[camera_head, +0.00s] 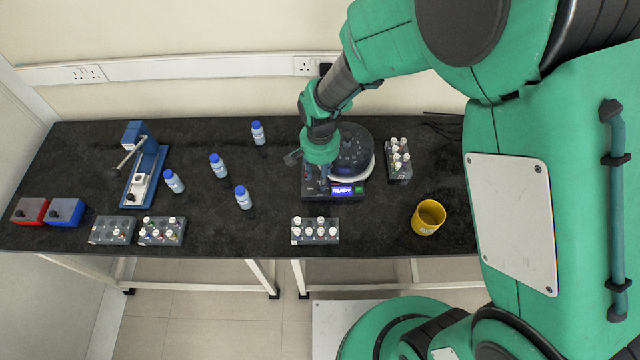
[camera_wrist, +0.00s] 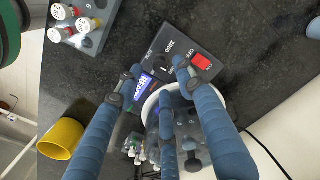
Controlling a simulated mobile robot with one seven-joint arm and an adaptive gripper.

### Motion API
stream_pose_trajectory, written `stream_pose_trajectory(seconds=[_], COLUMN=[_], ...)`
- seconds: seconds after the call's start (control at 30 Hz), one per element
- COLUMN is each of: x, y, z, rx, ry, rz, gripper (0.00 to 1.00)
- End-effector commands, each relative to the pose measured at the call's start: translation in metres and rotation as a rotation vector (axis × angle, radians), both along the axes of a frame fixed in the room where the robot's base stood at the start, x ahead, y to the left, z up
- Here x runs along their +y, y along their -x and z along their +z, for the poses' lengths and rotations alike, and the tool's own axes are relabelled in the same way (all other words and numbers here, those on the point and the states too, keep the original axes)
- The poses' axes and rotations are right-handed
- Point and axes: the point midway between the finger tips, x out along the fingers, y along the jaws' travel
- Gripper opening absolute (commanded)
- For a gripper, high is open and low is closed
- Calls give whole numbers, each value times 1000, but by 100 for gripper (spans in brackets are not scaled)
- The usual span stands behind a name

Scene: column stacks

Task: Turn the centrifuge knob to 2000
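The centrifuge (camera_head: 354,150) stands on the black bench, a round dark lid with a pale rim behind a front panel. Its display (camera_head: 342,190) is lit blue and reads READY; in the wrist view the display (camera_wrist: 140,90) is partly covered by a finger. The panel (camera_wrist: 177,42) shows the labels 2000 and OFF beside a red switch (camera_wrist: 201,61). My gripper (camera_head: 322,183) points down over the panel's left part. In the wrist view its blue fingers (camera_wrist: 158,70) are spread apart over the dial area.
A tube rack (camera_head: 315,231) stands just in front of the centrifuge, and another (camera_head: 399,160) to its right. A yellow cup (camera_head: 428,217) is at the front right. Several blue-capped bottles (camera_head: 218,166) stand to the left, with bare bench between them.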

Motion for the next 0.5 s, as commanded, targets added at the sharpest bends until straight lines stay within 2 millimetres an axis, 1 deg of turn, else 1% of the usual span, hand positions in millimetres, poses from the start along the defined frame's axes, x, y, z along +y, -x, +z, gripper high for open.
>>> stream_pose_trajectory(seconds=[0.03, 0.2, 0.33, 0.5], x=[0, 0, 0, 0], y=[1, 0, 0, 0], z=[-11, -31, -42, -47], rx=[2, 1, 1, 0], ry=[1, 1, 1, 0], rz=[0, 0, 0, 0], gripper=[38, 38, 38, 38])
